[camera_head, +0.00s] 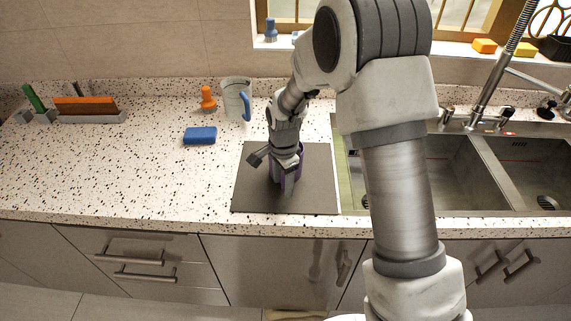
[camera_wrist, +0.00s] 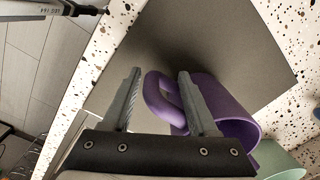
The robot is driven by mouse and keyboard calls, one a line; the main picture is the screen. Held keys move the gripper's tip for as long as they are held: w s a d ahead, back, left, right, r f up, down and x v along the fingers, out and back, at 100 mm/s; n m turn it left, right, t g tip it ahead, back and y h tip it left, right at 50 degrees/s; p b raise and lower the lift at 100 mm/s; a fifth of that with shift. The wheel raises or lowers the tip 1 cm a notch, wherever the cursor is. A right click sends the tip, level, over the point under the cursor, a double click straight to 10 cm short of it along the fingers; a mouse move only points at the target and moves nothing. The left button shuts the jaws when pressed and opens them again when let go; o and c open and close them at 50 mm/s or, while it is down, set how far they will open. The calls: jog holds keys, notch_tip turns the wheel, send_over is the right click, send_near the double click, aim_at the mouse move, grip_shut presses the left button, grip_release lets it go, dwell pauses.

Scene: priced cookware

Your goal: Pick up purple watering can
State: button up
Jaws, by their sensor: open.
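The purple watering can (camera_wrist: 226,102) stands on a dark grey mat (camera_wrist: 200,30). In the wrist view its curved handle (camera_wrist: 154,98) lies between the two fingers of my gripper (camera_wrist: 158,92), and its body is behind and right of the right finger. My gripper is open, with a finger on either side of the handle. In the head view my gripper (camera_head: 287,178) is low over the mat and hides most of the purple watering can (camera_head: 291,180). Whether a finger touches the can I cannot tell.
A blue sponge (camera_head: 200,135), an orange-handled brush (camera_head: 208,99) and a pale pitcher with a blue handle (camera_head: 237,98) stand behind and left of the mat. A double sink (camera_head: 455,165) is on the right.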

jog(key=shift+f, duration=0.1)
grip_shut()
dwell(1.4)
